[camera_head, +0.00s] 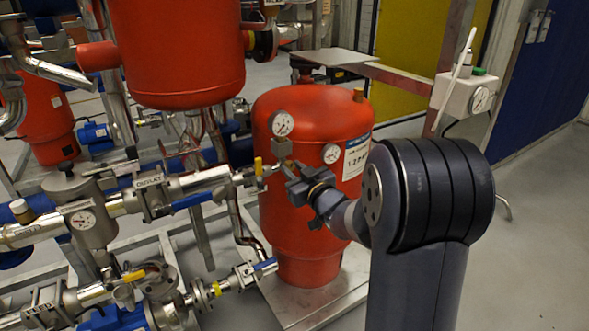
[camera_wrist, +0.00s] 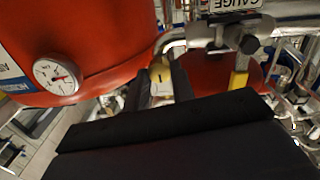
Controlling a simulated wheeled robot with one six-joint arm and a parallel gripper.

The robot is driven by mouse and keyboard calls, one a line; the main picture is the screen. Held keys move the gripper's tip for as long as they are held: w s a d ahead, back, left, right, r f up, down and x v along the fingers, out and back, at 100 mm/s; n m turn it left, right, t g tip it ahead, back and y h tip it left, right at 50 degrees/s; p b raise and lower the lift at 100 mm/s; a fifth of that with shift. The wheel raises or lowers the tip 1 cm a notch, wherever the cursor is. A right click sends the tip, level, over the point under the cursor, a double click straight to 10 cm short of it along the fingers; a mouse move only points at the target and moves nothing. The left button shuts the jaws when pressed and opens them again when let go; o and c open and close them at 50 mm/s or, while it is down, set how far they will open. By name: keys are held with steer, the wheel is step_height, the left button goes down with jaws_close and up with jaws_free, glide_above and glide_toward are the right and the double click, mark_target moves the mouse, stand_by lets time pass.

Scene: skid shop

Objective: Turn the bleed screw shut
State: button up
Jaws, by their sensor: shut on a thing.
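The bleed screw (camera_wrist: 160,76) shows in the wrist view as a small pale brass head with a dark slot mark, below the steel pipe. My gripper (camera_wrist: 161,88) is shut on it, one dark finger on each side. In the head view my gripper (camera_head: 299,182) reaches left from the arm to the end of the outlet pipework, in front of the red vessel (camera_head: 280,235). The screw itself is hidden there behind the fingers. How far the screw is turned cannot be told.
A dial gauge (camera_wrist: 57,76) sits on the other side. Open floor (camera_head: 535,230) lies at the right.

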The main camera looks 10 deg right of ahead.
stand_by(0.3)
steer(key=o, duration=1)
steer(key=v, duration=1)
steer(key=shift+s, duration=0.35)
steer(key=shift+w+d, duration=0.1)
steer(key=x, duration=1)
steer(key=shift+w, duration=0.35)
steer(key=shift+s, duration=0.1)
